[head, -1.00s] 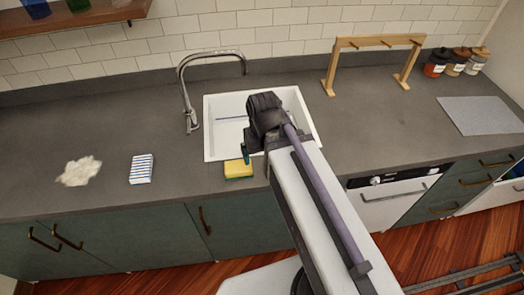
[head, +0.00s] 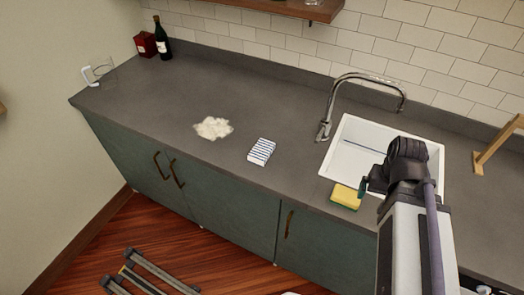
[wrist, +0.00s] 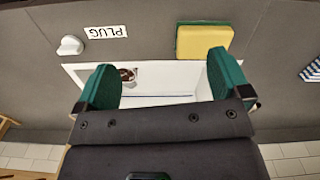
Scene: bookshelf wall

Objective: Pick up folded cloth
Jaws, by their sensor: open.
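The folded cloth (head: 262,151), white with blue stripes, lies flat on the grey counter left of the sink. Its edge also shows at the right side of the wrist view (wrist: 312,70). My gripper (head: 367,186) is over the front of the sink, close to the yellow sponge and well to the right of the cloth. In the wrist view my gripper's two green fingers (wrist: 163,80) are spread wide with nothing held between them.
The white sink (head: 350,135) has a tall faucet (head: 327,112). A pale, lumpy pile (head: 213,128) lies left of the cloth. A bottle (head: 162,38) and glass jug (head: 100,72) stand far left.

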